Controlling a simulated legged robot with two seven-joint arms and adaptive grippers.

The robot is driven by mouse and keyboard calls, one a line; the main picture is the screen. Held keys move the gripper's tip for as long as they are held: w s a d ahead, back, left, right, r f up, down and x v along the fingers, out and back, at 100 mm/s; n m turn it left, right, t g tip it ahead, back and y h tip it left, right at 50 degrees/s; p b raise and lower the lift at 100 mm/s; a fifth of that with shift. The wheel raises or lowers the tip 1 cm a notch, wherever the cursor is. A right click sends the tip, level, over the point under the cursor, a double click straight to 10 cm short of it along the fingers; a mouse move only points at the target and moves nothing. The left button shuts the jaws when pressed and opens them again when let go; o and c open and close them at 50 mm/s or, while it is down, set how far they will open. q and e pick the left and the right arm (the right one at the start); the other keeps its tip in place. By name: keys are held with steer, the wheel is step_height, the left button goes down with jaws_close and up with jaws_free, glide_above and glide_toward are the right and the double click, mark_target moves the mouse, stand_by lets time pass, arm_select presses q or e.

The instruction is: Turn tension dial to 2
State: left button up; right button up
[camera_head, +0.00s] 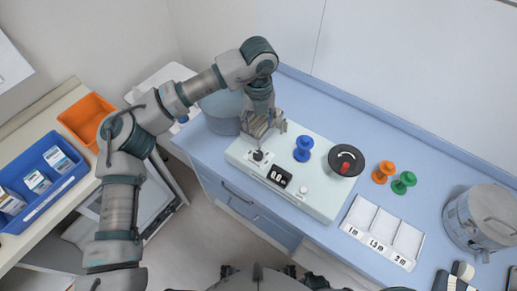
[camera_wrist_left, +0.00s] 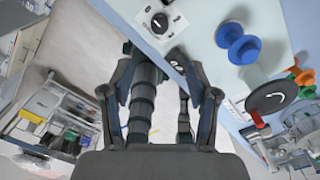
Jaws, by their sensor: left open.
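The tension dial (camera_head: 258,157) is a small black knob on a white plate at the left end of a pale device (camera_head: 322,202). In the left wrist view the dial (camera_wrist_left: 160,22) lies at the top, with printed marks around it, one of which looks like a 2. Its pointer setting is too small to read surely. My right gripper is not in view.
On the device are a blue spool (camera_head: 303,148) and a black disc with a red knob (camera_head: 346,160). Orange (camera_head: 383,172) and green (camera_head: 404,182) spools, a length-marked tray (camera_head: 398,261) and a metal canister (camera_head: 483,217) stand right. A grey round container (camera_head: 221,112) is near my left gripper.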

mark_target(258, 153)
arm_select(q)
step_height(258, 153, down, 16)
steer(key=shift+a+r, duration=0.1)
steer(key=shift+r, duration=0.15)
steer(key=shift+f, duration=0.3)
jaws_close()
